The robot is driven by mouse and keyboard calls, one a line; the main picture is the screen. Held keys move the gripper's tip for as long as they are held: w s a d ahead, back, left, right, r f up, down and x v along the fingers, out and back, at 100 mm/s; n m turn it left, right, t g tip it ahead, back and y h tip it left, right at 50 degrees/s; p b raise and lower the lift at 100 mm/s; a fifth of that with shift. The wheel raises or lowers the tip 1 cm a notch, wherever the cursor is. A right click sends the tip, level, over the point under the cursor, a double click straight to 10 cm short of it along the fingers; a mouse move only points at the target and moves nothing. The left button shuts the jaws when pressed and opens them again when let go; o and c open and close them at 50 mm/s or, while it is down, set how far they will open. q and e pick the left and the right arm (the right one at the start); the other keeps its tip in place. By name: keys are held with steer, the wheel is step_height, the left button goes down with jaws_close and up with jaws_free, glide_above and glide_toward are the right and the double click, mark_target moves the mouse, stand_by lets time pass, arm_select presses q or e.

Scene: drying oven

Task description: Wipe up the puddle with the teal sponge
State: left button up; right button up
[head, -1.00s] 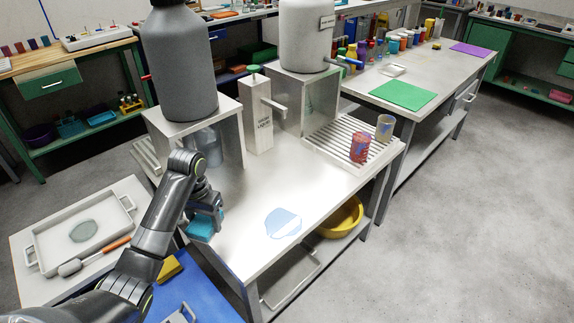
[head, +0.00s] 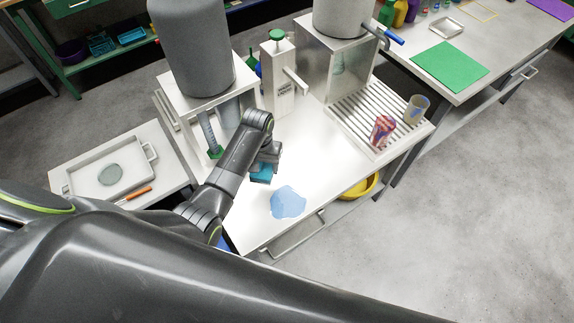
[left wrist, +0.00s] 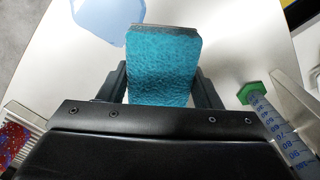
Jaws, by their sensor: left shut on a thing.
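The teal sponge (head: 262,172) is held in my left gripper (head: 265,163), over the white table (head: 235,203) just behind the puddle. In the left wrist view the sponge (left wrist: 163,68) sits between the two fingers of the left gripper (left wrist: 165,85), which are shut on it. The puddle (head: 287,202) is a pale blue patch near the table's front edge. It also shows at the top of the left wrist view (left wrist: 110,18), apart from the sponge. Whether the sponge touches the table I cannot tell. My right gripper is not in view.
A grey tank (head: 190,50) on a stand and a graduated cylinder (head: 210,135) stand behind left. A white tray (head: 85,182) lies at left. The table around the puddle is clear.

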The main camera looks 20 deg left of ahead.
arm_select(q)
steer(key=s+d+r+p, duration=0.3)
steer(key=s+d+p, duration=0.1)
steer(key=d+p, duration=0.4)
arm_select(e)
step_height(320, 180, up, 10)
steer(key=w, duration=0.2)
arm_select(q)
steer(key=f+b, duration=0.1)
steer(key=b, duration=0.1)
steer(key=f+b, duration=0.1)
steer(key=f, duration=0.1)
steer(key=f+b, duration=0.2)
steer(key=shift+d+f+b, duration=0.25)
steer(key=shift+d+b, duration=0.05)
steer(key=shift+d, duration=0.1)
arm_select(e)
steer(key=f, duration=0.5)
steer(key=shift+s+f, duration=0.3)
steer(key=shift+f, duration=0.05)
